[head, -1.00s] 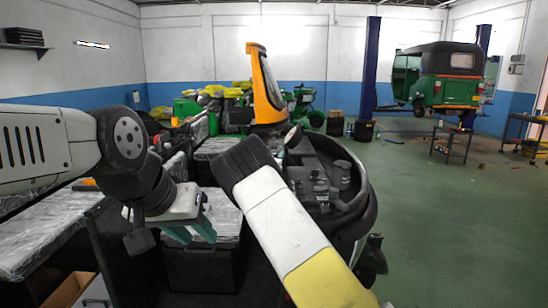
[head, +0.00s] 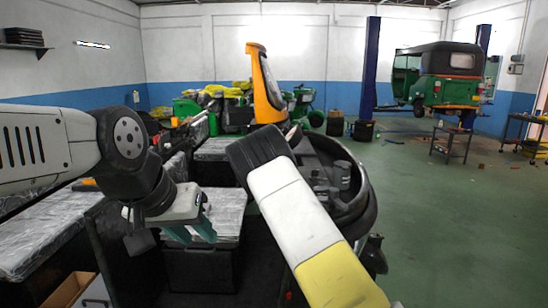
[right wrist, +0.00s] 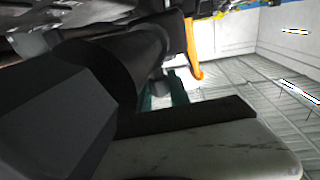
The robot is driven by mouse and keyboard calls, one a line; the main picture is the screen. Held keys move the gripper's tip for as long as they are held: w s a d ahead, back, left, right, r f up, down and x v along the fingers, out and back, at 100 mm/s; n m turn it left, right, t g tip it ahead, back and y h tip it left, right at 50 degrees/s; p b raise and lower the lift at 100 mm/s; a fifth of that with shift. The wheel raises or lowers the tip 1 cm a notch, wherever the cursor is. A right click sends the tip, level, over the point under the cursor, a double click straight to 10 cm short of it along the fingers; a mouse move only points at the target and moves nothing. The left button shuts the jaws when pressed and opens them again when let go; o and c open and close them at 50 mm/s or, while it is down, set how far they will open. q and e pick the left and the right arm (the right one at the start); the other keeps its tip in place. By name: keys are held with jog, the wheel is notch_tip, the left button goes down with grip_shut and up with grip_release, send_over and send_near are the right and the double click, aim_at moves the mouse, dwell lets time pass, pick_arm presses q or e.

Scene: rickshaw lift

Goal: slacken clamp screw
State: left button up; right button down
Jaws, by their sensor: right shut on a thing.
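My left gripper (head: 192,232) hangs at the left in the head view, its teal fingers apart and empty. My right arm crosses the middle of the head view and hides its own gripper there. In the right wrist view the teal fingers of my right gripper (right wrist: 161,97) are on either side of a small grey part, which I take for the clamp screw (right wrist: 163,86). They are shut on it. It is dim, and its exact shape and how far it is turned cannot be told.
A dark round-rimmed rickshaw part (head: 350,195) stands just beyond my right arm. A plastic-wrapped seat (head: 220,210) is near my left gripper. An orange rickshaw frame (head: 266,85) stands behind. A green rickshaw (head: 440,85) is at the lift post.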

jog(key=n+y, duration=0.1)
jog(key=y, duration=0.1)
jog(key=n+y, duration=0.1)
jog(key=y, duration=0.1)
jog(key=n+y, duration=0.2)
jog(key=shift+d, duration=0.25)
jog(key=n+g+y, duration=0.1)
jog(key=y, duration=0.1)
jog(key=n+g+y, duration=0.1)
jog(key=n+y, duration=0.1)
jog(key=y, duration=0.1)
jog(key=shift+y, duration=0.3)
jog(key=n+g+y, duration=0.2)
jog(key=n+y, duration=0.1)
jog(key=shift+w+a+g, duration=0.1)
jog(key=shift+g, duration=0.2)
jog(key=shift+a+f+n+g+y, duration=0.1)
jog(key=shift+a+n+g+y, duration=0.05)
jog(key=shift+n+g+y, duration=1.8)
jog(key=shift+g, duration=0.45)
jog(key=c, duration=1.2)
grip_release()
jog(key=shift+a, duration=0.1)
jog(key=v, duration=0.8)
